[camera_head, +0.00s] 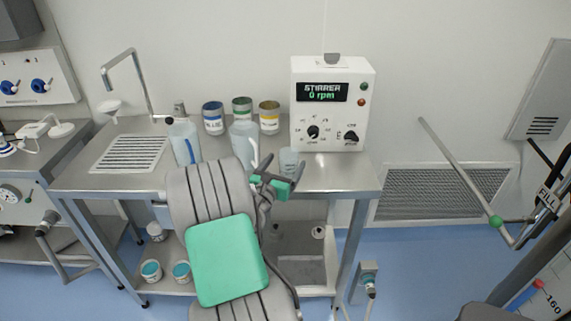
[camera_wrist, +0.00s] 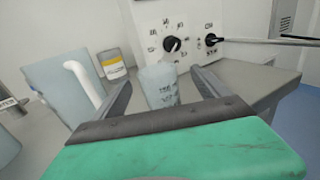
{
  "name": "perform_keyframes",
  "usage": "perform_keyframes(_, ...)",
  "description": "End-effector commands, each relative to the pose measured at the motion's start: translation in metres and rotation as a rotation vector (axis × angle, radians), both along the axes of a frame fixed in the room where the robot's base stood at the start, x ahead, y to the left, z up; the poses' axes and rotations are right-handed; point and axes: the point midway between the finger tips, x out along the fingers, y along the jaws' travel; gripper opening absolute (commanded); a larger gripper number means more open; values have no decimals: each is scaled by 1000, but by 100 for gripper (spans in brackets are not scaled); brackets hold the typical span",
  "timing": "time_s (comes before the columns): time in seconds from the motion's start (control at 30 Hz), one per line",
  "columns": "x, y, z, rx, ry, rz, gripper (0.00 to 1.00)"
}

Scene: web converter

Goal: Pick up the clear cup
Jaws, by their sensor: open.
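The clear cup (camera_head: 289,160) is a small, pale, see-through cup with dark markings. It stands upright on the steel table (camera_head: 340,175), in front of the stirrer box. In the wrist view the cup (camera_wrist: 160,85) shows ahead of my gripper (camera_wrist: 163,88), between the two fingers in the picture. My gripper (camera_head: 277,172) is open and empty, just in front of the cup in the head view. I cannot tell how far the fingers reach around the cup. Its lower front is partly hidden by the gripper.
A clear pitcher (camera_head: 243,143) with a white handle stands close left of the cup. A second clear container (camera_head: 184,143) and blue, green and yellow-labelled tins (camera_head: 269,117) stand further left and back. The stirrer box (camera_head: 332,105) is behind. The table is clear right of the cup.

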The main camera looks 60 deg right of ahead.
Motion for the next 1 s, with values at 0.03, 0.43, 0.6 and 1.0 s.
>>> perform_keyframes(0.03, 1, -7, 3, 0, -2, -3, 85)
perform_keyframes(0.43, 8, -47, 5, 2, -4, 0, 85)
perform_keyframes(0.6, 8, -47, 5, 2, -4, 0, 77)
perform_keyframes(1.0, 8, -47, 5, 2, -5, 0, 44)
